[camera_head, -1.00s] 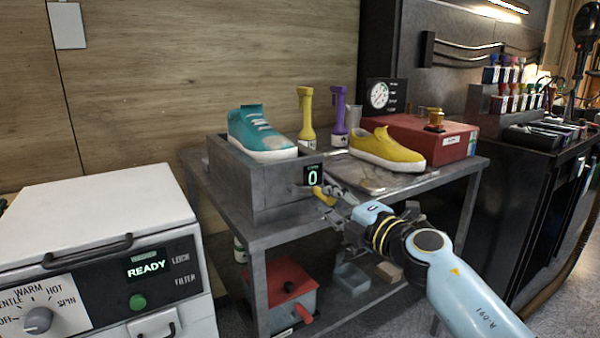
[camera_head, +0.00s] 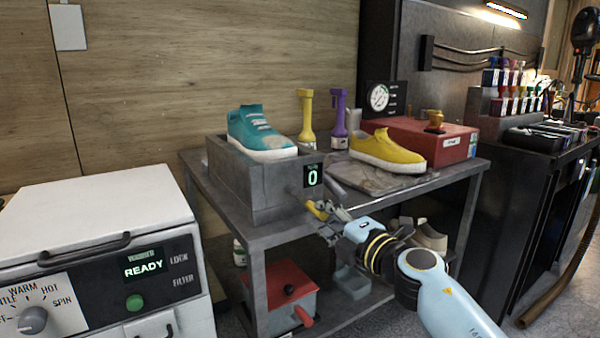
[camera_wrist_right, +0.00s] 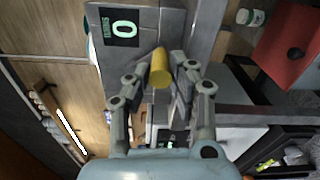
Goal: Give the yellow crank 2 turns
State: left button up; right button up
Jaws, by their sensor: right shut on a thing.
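The yellow crank (camera_head: 316,210) sticks out from the front of a grey box (camera_head: 262,199) on the metal table. In the right wrist view the crank's handle (camera_wrist_right: 160,70) lies between my right gripper's fingers. My right gripper (camera_head: 322,211) is shut on the handle; it also shows in the right wrist view (camera_wrist_right: 161,84). A small display (camera_head: 313,176) on the box reads 0. A teal sneaker (camera_head: 260,136) sits on top of the box. The crank's arm is mostly hidden. My left gripper is not in view.
A yellow shoe (camera_head: 388,149) rests on a slab to the right. A white machine (camera_head: 90,215) showing READY stands at left. A red-lidded box (camera_head: 283,284) is on the lower shelf.

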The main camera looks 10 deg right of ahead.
jog(key=shift+a+f, duration=0.1)
jog(key=shift+f, duration=0.1)
jog(key=shift+s+a+f, duration=0.3)
jog(key=shift+a+f, duration=0.05)
jog(key=shift+a, duration=0.25)
jog(key=shift+s+a+f, duration=0.1)
jog(key=shift+s+a, duration=0.05)
jog(key=shift+a, duration=0.25)
jog(key=shift+s+a+f, duration=0.1)
jog(key=shift+s+a, duration=0.05)
jog(key=shift+a, duration=0.25)
jog(key=shift+s+a+r+p, duration=0.15)
jog(key=shift+a+p, duration=0.1)
jog(key=shift+a, duration=0.2)
jog(key=shift+s+a+p, duration=0.15)
jog(key=shift+a+p, duration=0.1)
jog(key=shift+a, duration=0.15)
jog(key=shift+r, duration=0.1)
